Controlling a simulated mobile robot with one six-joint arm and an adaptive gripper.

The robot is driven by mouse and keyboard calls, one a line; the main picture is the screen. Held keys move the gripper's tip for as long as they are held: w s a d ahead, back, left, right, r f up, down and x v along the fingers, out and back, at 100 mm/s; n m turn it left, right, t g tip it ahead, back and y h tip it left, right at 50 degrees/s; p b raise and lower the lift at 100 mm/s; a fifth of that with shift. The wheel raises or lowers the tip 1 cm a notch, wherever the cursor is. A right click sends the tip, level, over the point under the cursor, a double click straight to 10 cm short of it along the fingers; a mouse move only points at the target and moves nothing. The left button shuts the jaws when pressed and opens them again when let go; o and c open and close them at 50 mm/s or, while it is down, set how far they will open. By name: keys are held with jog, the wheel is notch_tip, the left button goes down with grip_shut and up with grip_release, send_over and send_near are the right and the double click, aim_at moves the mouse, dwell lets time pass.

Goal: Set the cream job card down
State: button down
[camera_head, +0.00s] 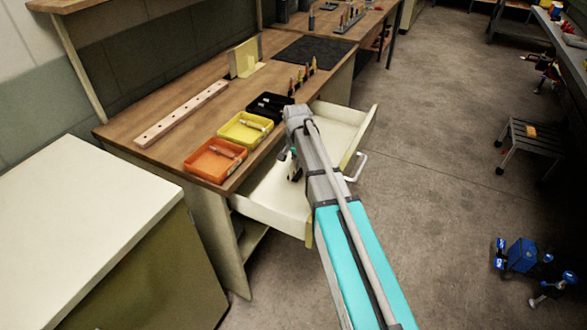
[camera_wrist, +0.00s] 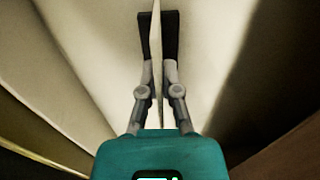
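The cream job card (camera_wrist: 156,62) shows edge-on in the wrist view as a thin upright strip between the two dark finger pads. My gripper (camera_wrist: 157,35) is shut on it. In the head view my gripper (camera_head: 292,166) is over or inside the open cream drawer (camera_head: 268,200) under the bench. The card cannot be made out in the head view; the arm hides part of the drawer. In the wrist view, pale drawer surfaces lie behind the fingers; I cannot tell whether the card touches them.
On the wooden bench (camera_head: 130,123) stand an orange tray (camera_head: 200,176), a yellow tray (camera_head: 228,134), a black tray (camera_head: 258,108), a drilled wooden strip (camera_head: 180,113) and a cream-yellow upright bracket (camera_head: 243,60). A white-topped cabinet (camera_head: 75,210) is at left. The floor at right is mostly open.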

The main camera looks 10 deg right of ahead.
aim_at(297, 173)
jog(key=shift+f, duration=0.4)
jog(key=shift+f, duration=0.15)
jog(key=c, duration=0.8)
grip_release()
notch_tip(297, 173, up, 12)
jog(key=p, duration=1.1)
jog(key=shift+r+p, duration=0.2)
jog(key=shift+p, duration=0.2)
jog(key=s+d+n, duration=0.1)
jog(key=s+n, duration=0.1)
jog(key=s, duration=0.5)
jog(key=s+d+n, duration=0.1)
jog(key=s+n, duration=0.1)
jog(key=s, duration=0.5)
jog(key=s+d+n, duration=0.1)
jog(key=s+n, duration=0.2)
jog(key=s, duration=0.5)
jog(key=shift+d, duration=0.15)
